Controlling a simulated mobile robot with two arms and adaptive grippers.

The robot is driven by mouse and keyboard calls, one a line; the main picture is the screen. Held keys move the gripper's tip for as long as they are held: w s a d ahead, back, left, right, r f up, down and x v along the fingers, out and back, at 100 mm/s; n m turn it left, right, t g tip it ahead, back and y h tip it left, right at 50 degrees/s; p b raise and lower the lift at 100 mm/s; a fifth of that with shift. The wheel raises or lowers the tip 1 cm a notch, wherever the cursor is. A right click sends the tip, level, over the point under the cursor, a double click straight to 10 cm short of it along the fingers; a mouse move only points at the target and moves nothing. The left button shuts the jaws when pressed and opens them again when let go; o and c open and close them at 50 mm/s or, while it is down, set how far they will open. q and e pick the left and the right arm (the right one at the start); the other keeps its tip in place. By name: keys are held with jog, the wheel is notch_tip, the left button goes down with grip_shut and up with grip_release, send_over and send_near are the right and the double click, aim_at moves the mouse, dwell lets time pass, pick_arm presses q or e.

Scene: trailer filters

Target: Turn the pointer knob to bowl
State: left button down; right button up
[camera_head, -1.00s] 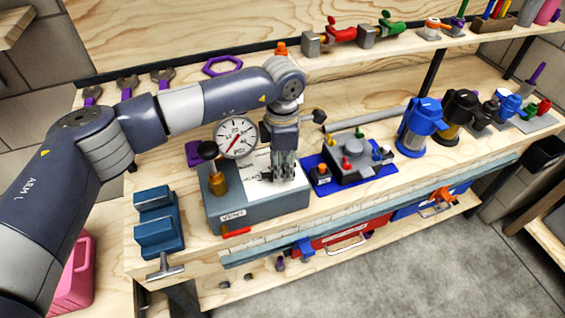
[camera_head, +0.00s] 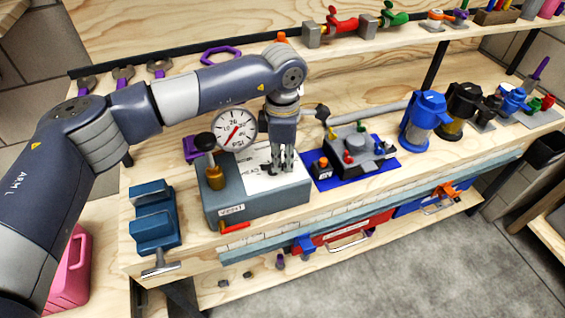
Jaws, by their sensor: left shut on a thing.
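The grey box (camera_head: 262,206) stands on the wooden bench with a white label plate (camera_head: 254,180) on its top. A round pressure gauge (camera_head: 236,130) rises behind it, and a black-topped brass part (camera_head: 213,175) stands at its left. My left gripper (camera_head: 279,168) points straight down at the right part of the box top. Its fingers are shut on the pointer knob, which they almost wholly hide; its pointing direction and the label marks cannot be read. My right gripper is not in view.
A blue vise (camera_head: 154,228) stands left of the box. A red-handled part (camera_head: 235,227) lies at its front edge. A blue mat (camera_head: 384,172) with a grey manifold (camera_head: 357,146) is close on the right. Blue (camera_head: 424,120) and black filter housings stand further right.

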pick_arm(q)
jog(key=m+b, duration=0.3)
jog(key=shift+s+f, duration=0.15)
jog(key=shift+s, duration=0.15)
jog(key=shift+s+a+m+b, duration=0.1)
jog(key=shift+m+b, duration=0.3)
jog(key=shift+m, duration=0.2)
jog(key=shift+s+a+m+b, duration=0.1)
jog(key=shift+m+b, duration=0.3)
jog(key=shift+m, duration=0.2)
jog(key=shift+r, duration=0.25)
jog(key=c, duration=1.7)
grip_release()
notch_tip(320, 180, up, 12)
jog(key=shift+f, duration=0.1)
